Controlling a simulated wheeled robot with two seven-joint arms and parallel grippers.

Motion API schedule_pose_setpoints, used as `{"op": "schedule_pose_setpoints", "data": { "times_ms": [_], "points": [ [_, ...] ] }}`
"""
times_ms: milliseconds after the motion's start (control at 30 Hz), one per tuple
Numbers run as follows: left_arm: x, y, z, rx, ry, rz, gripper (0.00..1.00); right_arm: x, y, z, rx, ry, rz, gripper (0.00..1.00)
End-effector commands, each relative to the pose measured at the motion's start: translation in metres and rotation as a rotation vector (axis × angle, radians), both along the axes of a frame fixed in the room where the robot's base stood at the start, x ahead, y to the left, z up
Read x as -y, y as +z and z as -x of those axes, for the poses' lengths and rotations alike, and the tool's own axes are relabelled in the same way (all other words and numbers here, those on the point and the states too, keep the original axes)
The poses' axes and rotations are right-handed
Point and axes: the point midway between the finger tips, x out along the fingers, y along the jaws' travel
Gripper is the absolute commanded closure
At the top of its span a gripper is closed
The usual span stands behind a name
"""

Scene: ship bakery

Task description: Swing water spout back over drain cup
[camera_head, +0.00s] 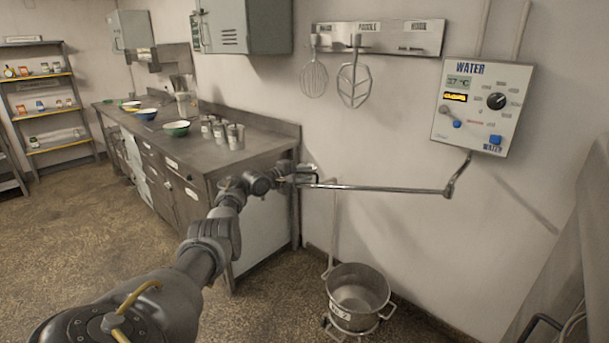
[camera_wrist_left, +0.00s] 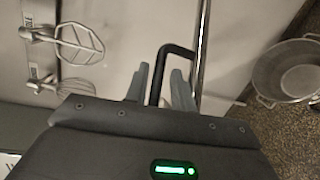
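The water spout (camera_head: 385,189) is a thin metal pipe that hangs from an elbow under the WATER panel (camera_head: 483,105) and runs left across the wall. Its free end is near my left gripper (camera_head: 306,174), partly hidden by it. In the left wrist view, the spout's pipe (camera_wrist_left: 202,45) runs beside the fingers. A dark bent handle (camera_wrist_left: 178,49) reaches between the fingertips of my left gripper (camera_wrist_left: 160,82). The fingers stand apart, with gaps visible beside the handle. I cannot make out a drain cup. My right gripper is not in view.
A steel pot (camera_head: 358,295) stands on a low stand on the floor below the spout. A steel counter (camera_head: 205,150) with bowls and cups is at left. A whisk (camera_head: 314,78) and a paddle (camera_head: 353,82) hang on the wall above.

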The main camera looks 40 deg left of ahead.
Motion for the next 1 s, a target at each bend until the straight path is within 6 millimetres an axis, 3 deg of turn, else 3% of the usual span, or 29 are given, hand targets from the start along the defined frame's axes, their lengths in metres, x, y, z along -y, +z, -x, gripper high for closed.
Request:
{"op": "schedule_pose_setpoints", "data": {
  "times_ms": [467,667,1000],
  "points": [
    [-0.006,0.003,0.008,0.003,0.008,-0.003,0.67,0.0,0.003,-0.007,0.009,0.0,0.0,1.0],
    [-0.009,0.006,0.031,0.001,0.009,-0.006,0.67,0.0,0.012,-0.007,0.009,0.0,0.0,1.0],
    [-0.019,0.012,0.087,0.002,0.008,-0.006,0.67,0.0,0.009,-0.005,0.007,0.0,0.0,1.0]
  ]
}}
